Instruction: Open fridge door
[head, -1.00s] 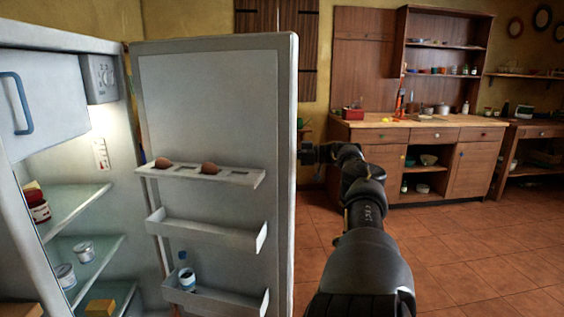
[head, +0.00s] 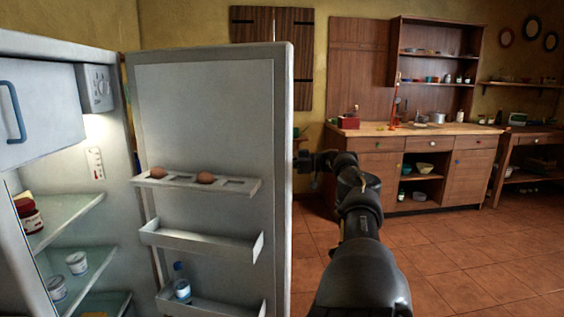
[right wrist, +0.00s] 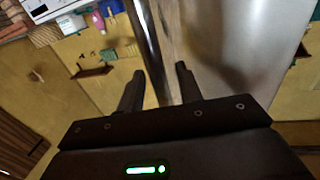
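The fridge door (head: 205,110) stands wide open, its inner face with egg rack and shelves turned toward me in the head view. The fridge interior (head: 60,225) is exposed and lit at the left. My right arm reaches from the bottom, with its gripper (head: 306,160) at the free right edge of the door, partly hidden behind it. In the right wrist view, the two fingers of my right gripper (right wrist: 160,82) stand apart on either side of a dark, shiny bar-like strip (right wrist: 150,50) beside the pale door surface (right wrist: 225,45). Whether they clamp it is unclear. My left gripper is not in view.
Eggs (head: 205,178) and a bottle (head: 181,283) sit on the door shelves. Jars (head: 76,263) stand on the fridge shelves. A wooden counter (head: 420,131) and hutch stand at the back right. The tiled floor (head: 460,270) at the right is clear.

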